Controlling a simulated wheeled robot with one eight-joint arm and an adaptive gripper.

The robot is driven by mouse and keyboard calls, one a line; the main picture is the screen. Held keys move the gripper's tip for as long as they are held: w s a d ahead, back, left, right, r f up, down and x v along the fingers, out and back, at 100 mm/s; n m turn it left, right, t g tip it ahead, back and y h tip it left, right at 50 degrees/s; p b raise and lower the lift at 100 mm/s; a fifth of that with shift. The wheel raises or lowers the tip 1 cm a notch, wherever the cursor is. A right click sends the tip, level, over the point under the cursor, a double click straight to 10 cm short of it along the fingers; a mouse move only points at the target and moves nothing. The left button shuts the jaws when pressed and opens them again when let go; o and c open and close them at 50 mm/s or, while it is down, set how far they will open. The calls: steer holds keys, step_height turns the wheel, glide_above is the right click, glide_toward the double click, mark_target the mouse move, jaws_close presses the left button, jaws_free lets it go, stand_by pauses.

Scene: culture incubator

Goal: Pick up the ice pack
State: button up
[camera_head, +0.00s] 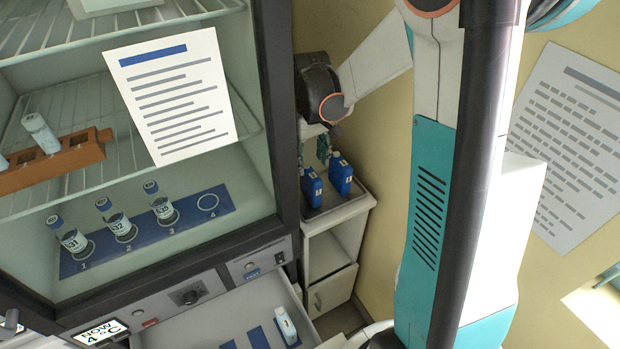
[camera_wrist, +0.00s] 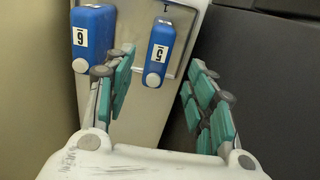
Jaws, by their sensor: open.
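Two blue ice packs with white number labels stand side by side on the small cart at the centre of the head view. The left one (camera_head: 312,187) and the right one (camera_head: 341,174) stand apart. In the wrist view one pack (camera_wrist: 158,55) is labelled 5, and the other (camera_wrist: 92,30) has a label that looks like a 6. My gripper (camera_head: 313,150) is just above the packs in the head view. In the wrist view its teal fingers (camera_wrist: 158,68) are spread and empty, with pack 5 ahead between the tips and pack 6 outside, beyond the left finger.
The cart's tray (camera_head: 360,192) has a raised rim. A dark-framed incubator (camera_head: 276,110) stands close on the left, holding numbered vials and a tube rack (camera_head: 55,163). An open drawer (camera_head: 190,328) with blue strips juts out below it. A yellowish wall (camera_head: 385,150) is close on the right.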

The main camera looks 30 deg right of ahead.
mark_target(311, 173)
step_height(311, 173, down, 8)
steer(key=shift+r+b, duration=0.25)
steer(key=shift+b, duration=0.75)
steer(key=f+b, duration=0.1)
steer(key=f, duration=0.1)
steer(key=w+f+b, duration=0.1)
steer(key=f, duration=0.1)
steer(key=shift+d+f, duration=0.15)
steer(key=shift+f, duration=0.45)
steer(key=shift+c, duration=0.6)
jaws_close()
